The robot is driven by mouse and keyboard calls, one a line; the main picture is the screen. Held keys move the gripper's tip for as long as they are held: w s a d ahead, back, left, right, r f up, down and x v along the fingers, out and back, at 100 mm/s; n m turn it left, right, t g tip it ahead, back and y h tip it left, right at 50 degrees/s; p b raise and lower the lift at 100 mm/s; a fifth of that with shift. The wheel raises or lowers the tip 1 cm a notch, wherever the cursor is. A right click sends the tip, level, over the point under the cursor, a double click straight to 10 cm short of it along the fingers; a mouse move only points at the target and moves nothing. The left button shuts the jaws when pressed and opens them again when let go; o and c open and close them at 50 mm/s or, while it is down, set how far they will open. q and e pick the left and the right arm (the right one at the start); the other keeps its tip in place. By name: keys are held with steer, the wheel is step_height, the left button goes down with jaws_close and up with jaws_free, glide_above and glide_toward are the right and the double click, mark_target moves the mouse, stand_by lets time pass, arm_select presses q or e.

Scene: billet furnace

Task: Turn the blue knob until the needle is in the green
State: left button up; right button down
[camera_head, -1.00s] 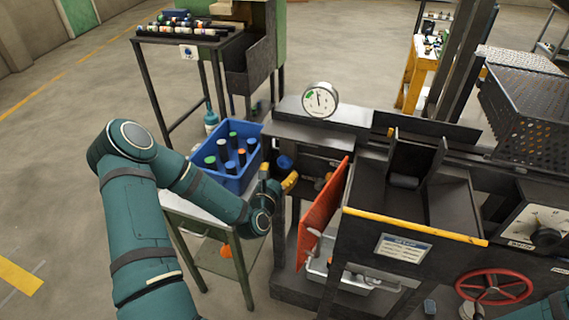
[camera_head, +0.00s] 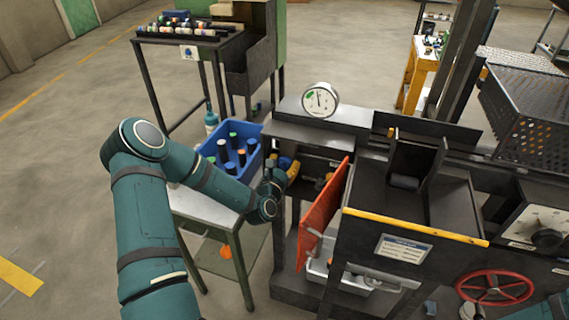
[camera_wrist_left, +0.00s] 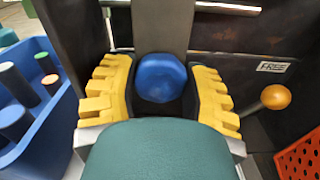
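The blue knob (camera_wrist_left: 161,78) sits on a dark panel in the left wrist view. In the head view a bit of the blue knob (camera_head: 284,162) shows behind my left gripper (camera_head: 286,171). The yellow fingers of my left gripper (camera_wrist_left: 161,90) stand on either side of the knob, with narrow gaps, so it looks open around it. The round white gauge (camera_head: 320,100) stands on top of the machine. Its needle points about straight up, and a green patch shows at the dial's upper left, to the needle's left. My right gripper is not in view.
A blue crate (camera_head: 256,160) with several capped cylinders stands on a small table left of the knob. An orange perforated panel (camera_head: 322,214) is right of my left gripper. An orange ball-ended lever (camera_wrist_left: 276,97) and a FREE label are right of the knob.

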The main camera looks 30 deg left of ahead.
arm_select(q)
steer(key=shift+m, duration=0.3)
steer(key=m+b, duration=0.2)
steer(key=shift+m, duration=0.3)
steer(key=m+b, duration=0.2)
steer(key=m, duration=0.2)
steer(key=shift+d+m+b, duration=0.1)
steer(key=shift+m+b, duration=0.85)
steer(key=shift+m, duration=0.45)
steer(key=shift+r+m, duration=0.1)
steer(key=shift+m, duration=0.2)
steer(key=o, duration=0.9)
steer(key=shift+o, duration=0.2)
